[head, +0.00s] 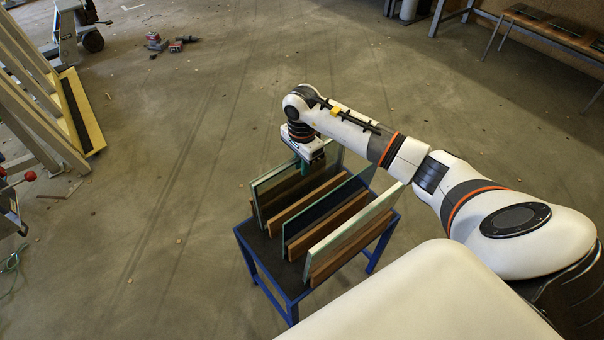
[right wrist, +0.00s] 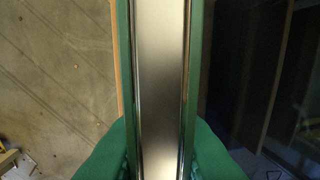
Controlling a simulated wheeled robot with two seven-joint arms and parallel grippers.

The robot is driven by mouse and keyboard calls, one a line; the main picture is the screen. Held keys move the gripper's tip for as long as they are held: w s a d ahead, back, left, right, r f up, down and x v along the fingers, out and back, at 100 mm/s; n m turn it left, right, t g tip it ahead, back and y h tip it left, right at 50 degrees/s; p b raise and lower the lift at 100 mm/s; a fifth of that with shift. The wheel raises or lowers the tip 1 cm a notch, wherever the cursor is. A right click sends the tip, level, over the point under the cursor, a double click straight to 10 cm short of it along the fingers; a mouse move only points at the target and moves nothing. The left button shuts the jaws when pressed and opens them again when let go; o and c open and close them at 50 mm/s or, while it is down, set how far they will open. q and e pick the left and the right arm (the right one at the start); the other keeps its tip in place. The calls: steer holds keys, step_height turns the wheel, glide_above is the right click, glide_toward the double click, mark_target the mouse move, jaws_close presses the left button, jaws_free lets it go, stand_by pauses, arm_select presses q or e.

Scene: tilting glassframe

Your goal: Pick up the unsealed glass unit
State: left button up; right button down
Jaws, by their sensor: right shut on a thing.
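The unsealed glass unit (head: 272,186) is the leftmost of three glass units standing on edge in a blue-framed rack (head: 272,277). In the right wrist view its top edge (right wrist: 160,70) shows a bare silvery spacer between two green-edged panes. My right gripper (head: 308,162) reaches down onto this unit's upper edge. Its green fingers (right wrist: 160,158) are shut on the unit, one on each outer face. The unit stands upright, and I cannot tell whether it is clear of the rack. My left gripper is not in view.
A dark middle unit (head: 302,238) and a right-hand unit (head: 352,222) stand close by, with wooden bars (head: 350,245) between. A wooden A-frame (head: 85,118) stands at the far left. The concrete floor (head: 165,215) between is mostly clear.

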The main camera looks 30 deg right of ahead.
steer(key=shift+r, duration=0.2)
